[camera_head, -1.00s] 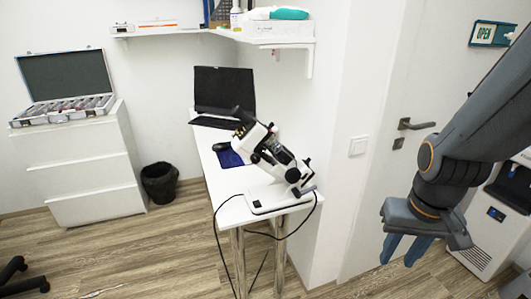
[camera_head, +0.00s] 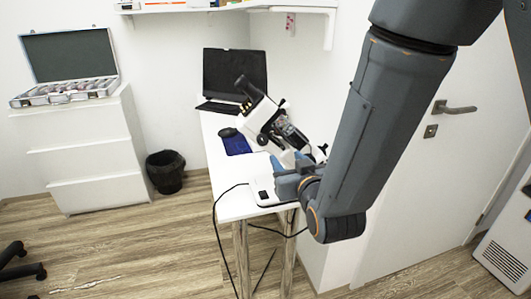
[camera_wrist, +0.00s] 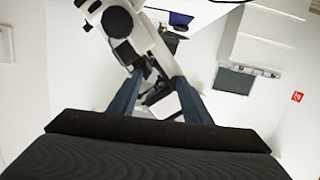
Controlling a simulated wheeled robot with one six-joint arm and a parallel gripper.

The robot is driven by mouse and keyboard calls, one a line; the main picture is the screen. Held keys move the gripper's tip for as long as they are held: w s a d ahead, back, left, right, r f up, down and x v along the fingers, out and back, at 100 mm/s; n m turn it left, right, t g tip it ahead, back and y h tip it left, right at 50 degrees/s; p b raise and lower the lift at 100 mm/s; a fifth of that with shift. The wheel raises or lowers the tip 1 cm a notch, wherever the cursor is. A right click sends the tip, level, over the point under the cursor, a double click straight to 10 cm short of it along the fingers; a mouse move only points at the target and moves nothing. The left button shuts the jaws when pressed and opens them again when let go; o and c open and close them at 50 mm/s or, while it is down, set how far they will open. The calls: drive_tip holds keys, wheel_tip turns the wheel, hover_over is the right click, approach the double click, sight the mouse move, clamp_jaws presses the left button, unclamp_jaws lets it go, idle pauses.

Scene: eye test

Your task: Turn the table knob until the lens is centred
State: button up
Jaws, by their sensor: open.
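A white and black lens-measuring instrument (camera_head: 257,118) with a tilted eyepiece tube stands on the narrow white table (camera_head: 228,206). I cannot make out which part is the table knob, or the lens.
A black cable (camera_head: 214,225) hangs off the table's left edge. A wall and a door (camera_head: 440,150) are on the right.

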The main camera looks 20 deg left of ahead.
sight(264, 141)
drive_tip(key=shift+n+t+y, duration=0.4)
drive_tip(key=shift+t+y, duration=0.2)
drive_tip(key=shift+y, duration=0.2)
drive_tip(key=shift+w+a+r+p, duration=0.1)
drive_tip(key=shift+w+a+r, duration=0.15)
drive_tip(key=shift+w+a, duration=0.8)
drive_tip(key=shift+w+a+r+p, duration=0.2)
drive_tip(key=shift+w+a, duration=0.45)
drive_tip(key=shift+a, duration=0.8)
drive_tip(key=shift+w+a+r+p, duration=0.1)
drive_tip(key=shift+w+a+r, duration=0.2)
drive_tip(key=shift+w+a, duration=0.75)
drive_tip(key=shift+s+a, duration=0.2)
drive_tip(key=c, duration=1)
drive_tip(key=shift+n+b, duration=0.55)
drive_tip(key=shift+n, duration=0.45)
drive_tip(key=shift+c, duration=0.2)
drive_tip(key=o, duration=1)
drive_tip(key=shift+o, duration=0.2)
drive_tip(key=shift+s, duration=0.1)
